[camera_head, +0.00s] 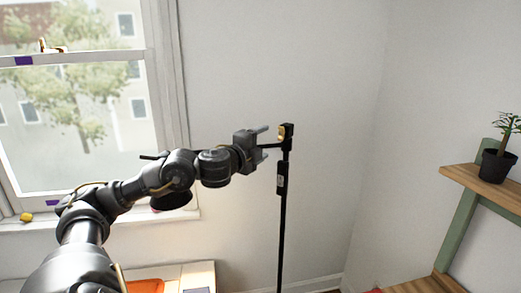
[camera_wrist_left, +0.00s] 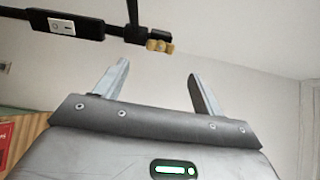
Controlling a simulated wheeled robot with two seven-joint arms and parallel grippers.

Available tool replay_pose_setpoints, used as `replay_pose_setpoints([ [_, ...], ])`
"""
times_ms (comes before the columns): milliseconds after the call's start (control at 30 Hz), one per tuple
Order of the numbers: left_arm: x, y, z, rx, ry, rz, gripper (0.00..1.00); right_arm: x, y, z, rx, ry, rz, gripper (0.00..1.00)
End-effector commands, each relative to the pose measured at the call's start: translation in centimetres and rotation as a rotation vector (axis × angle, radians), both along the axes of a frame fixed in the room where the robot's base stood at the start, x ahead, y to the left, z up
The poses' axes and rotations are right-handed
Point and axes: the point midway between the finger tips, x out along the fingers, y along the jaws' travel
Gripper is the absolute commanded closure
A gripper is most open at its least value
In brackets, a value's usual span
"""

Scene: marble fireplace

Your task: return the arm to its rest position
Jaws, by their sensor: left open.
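My left arm reaches in from the left in the head view, stretched toward the middle. My left gripper (camera_head: 264,141) is open and its fingers point right, close to a black floor lamp (camera_head: 282,220). In the left wrist view the gripper (camera_wrist_left: 158,85) shows two spread fingers with nothing between them. The lamp's black pole with a switch (camera_wrist_left: 62,26) and a gold-coloured part (camera_wrist_left: 159,46) show beyond the fingertips. I cannot tell whether a finger touches the lamp. My right gripper is not in view.
A window (camera_head: 80,100) with a sill is at the left. A potted plant (camera_head: 497,165) stands on a wooden shelf (camera_head: 490,185) at the right. An orange item (camera_head: 146,286) lies low at the left. Bare wall lies behind the lamp.

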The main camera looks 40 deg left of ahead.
Motion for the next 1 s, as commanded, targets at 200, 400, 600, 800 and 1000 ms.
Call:
replay_pose_setpoints([
  [200,-0.8,-0.2,0.0,0.001,0.001,-0.001,0.31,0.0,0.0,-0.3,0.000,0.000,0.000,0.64],
  [400,-0.8,-0.2,0.0,0.000,0.001,-0.001,0.31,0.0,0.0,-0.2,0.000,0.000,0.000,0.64],
  [600,-0.8,-0.2,0.0,0.000,0.001,-0.001,0.31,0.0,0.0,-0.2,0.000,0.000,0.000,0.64],
  [800,-0.4,0.2,-0.8,-0.021,0.011,0.004,0.31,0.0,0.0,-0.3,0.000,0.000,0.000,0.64],
  [1000,3.0,3.3,-9.7,-0.218,0.110,0.049,0.31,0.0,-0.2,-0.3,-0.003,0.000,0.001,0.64],
])
